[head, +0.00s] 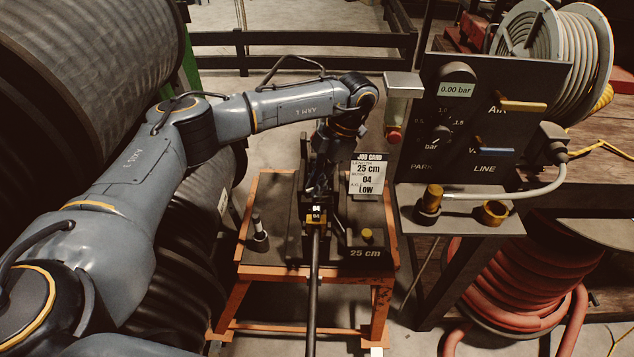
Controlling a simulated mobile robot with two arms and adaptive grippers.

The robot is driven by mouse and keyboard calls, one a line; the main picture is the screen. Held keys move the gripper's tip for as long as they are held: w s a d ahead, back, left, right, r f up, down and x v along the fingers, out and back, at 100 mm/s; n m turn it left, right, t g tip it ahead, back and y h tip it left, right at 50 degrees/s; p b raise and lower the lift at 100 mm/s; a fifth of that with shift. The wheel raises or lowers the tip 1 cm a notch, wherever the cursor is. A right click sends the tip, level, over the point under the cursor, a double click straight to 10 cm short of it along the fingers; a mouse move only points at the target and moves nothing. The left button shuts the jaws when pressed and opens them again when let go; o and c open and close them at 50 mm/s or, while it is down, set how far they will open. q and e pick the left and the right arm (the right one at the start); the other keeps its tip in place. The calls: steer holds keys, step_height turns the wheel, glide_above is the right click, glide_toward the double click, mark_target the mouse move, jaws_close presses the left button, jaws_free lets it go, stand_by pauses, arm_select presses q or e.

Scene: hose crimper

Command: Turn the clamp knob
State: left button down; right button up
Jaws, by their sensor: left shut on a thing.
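My left gripper (318,186) points down over the dark crimper on the orange stand, just behind a small "04" tag. It is shut on a small dark thing there, which seems to be the clamp knob; the fingers hide most of it, and its turn angle cannot be told. A black hose (314,285) runs from the yellow-and-black block (316,219) toward the bottom edge. My right gripper is out of view.
The job card (367,175) stands right of the gripper, reading 25 cm, 04, LOW. The air panel (480,125) shows 0.00 bar, with its shelf (465,222) at right. A small post (259,232) stands left on the orange stand (262,272). Large hose reels crowd the left.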

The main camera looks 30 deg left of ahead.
arm_select(q)
steer(key=c, duration=1.4)
jaws_free()
steer(key=shift+o, duration=0.2)
steer(key=shift+r, duration=0.1)
steer(key=v, duration=1.2)
